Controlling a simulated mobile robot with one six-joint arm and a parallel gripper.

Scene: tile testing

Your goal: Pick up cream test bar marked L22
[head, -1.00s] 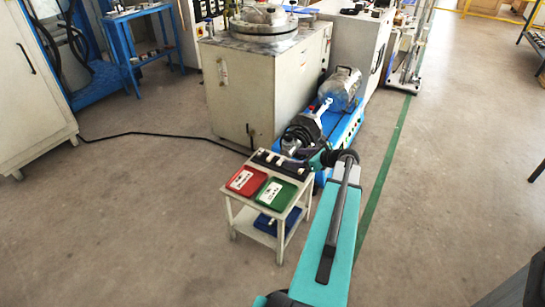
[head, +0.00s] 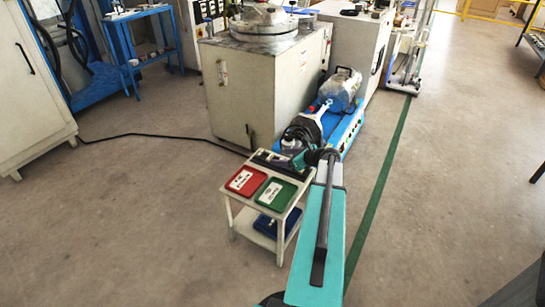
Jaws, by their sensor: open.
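A small white cart (head: 236,202) carries a dark rack (head: 260,156) along its back edge. Small pale pieces in the rack may be the test bars, but they are tiny and partly covered by my gripper. No L22 marking can be read, so I cannot tell which piece is the cream bar. My gripper (head: 279,161) is at the rack, reaching in from the right. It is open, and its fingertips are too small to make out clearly. I cannot tell whether it touches a bar.
A red tray (head: 245,181) and a green tray (head: 275,194) with white labels lie on the cart top. A blue bin (head: 266,225) sits on its lower shelf. A blue-based pump unit (head: 343,130) and a large cabinet (head: 255,95) stand behind.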

